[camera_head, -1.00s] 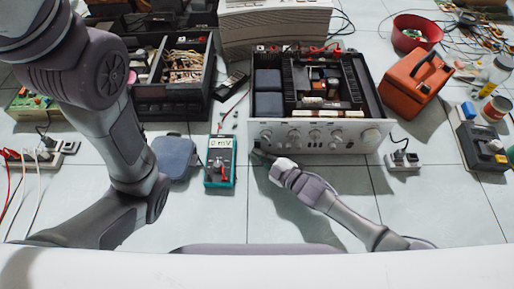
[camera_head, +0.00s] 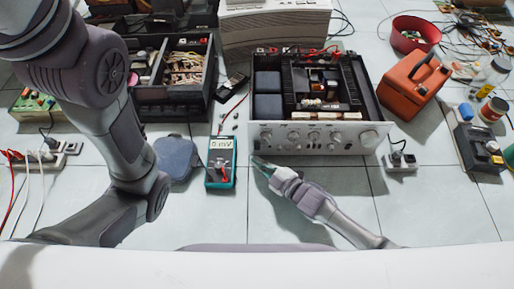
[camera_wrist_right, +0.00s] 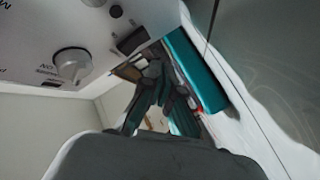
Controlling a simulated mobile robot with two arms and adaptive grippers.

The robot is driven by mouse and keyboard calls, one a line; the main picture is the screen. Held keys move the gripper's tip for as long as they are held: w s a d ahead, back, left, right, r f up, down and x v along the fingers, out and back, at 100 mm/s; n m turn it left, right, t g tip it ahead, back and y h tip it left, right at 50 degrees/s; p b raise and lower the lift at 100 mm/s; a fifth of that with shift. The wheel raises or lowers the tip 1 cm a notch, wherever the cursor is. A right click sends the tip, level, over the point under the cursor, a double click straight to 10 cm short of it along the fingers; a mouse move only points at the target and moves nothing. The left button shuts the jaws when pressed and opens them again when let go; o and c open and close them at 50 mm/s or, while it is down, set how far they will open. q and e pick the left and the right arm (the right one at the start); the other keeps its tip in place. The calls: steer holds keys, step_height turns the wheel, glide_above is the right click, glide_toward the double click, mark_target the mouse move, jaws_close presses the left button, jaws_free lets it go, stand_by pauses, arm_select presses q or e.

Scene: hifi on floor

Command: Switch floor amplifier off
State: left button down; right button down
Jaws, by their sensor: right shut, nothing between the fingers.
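The amplifier (camera_head: 350,137) stands on the tiled floor with its lid off and its silver front panel, with a row of knobs, facing me. My right gripper (camera_head: 260,164) is shut and empty, just in front of the panel's lower left corner. In the right wrist view the closed fingers (camera_wrist_right: 161,74) point toward the panel (camera_wrist_right: 35,30). A dark rectangular switch (camera_wrist_right: 131,41) shows just beyond the fingertips, and a white knob (camera_wrist_right: 72,65) is to its left. I cannot tell the switch's position or whether the fingers touch it. My left gripper is out of view.
A teal multimeter (camera_head: 220,170) lies left of my right gripper. A power strip (camera_head: 400,161) is right of the amplifier, with an orange toolbox (camera_head: 412,88) behind. A black parts crate (camera_head: 172,104) stands left.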

steer(key=shift+s+r+p, duration=0.2)
steer(key=shift+s+p, duration=0.25)
steer(key=shift+s, duration=0.5)
steer(key=shift+s+r+p, duration=0.15)
steer(key=shift+s+p, duration=0.3)
steer(key=shift+s, duration=0.5)
